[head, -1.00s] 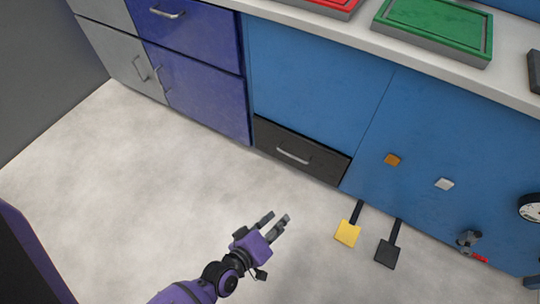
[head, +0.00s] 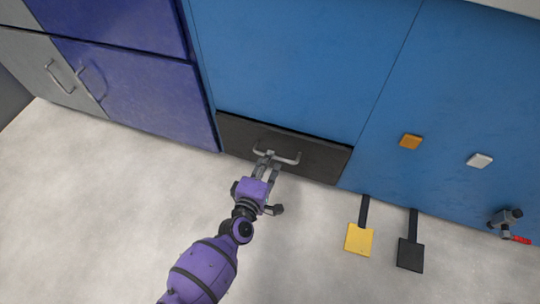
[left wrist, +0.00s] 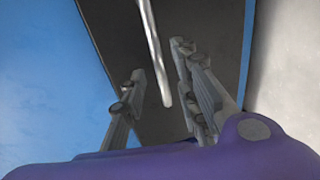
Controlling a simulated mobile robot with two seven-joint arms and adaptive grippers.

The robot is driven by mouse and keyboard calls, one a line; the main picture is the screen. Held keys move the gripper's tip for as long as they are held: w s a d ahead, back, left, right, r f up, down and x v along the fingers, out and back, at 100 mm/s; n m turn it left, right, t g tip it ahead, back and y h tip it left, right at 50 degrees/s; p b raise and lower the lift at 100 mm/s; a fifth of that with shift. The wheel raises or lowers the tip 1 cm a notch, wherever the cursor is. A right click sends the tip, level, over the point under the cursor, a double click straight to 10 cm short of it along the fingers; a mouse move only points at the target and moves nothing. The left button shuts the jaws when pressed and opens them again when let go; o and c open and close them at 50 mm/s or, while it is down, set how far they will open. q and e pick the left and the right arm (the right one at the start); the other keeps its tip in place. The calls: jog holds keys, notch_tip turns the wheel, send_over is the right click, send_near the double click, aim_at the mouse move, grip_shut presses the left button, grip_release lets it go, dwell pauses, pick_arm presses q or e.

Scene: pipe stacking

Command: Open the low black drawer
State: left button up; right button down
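The low black drawer (head: 318,160) is set at the bottom of the blue cabinet front and looks shut. Its light metal bar handle (head: 290,160) runs across the middle of its face. My left gripper (head: 267,156) is at the left part of this handle. In the left wrist view, the two fingers of my left gripper (left wrist: 156,70) are apart, and the handle (left wrist: 155,50) runs between them in the picture. The black drawer face (left wrist: 210,30) lies behind. I cannot tell whether a finger touches the handle. My right gripper is not in view.
A yellow pedal (head: 359,240) and a black pedal (head: 410,255) stick out near the floor, right of the drawer. An orange button (head: 411,142) and a white button (head: 480,160) are on the blue panel. Dark blue cabinet doors (head: 140,95) stand left. The floor in front is clear.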

pick_arm(q)
jog(key=b+x, duration=0.1)
jog(key=x, duration=0.2)
jog(key=shift+w, duration=0.15)
grip_shut()
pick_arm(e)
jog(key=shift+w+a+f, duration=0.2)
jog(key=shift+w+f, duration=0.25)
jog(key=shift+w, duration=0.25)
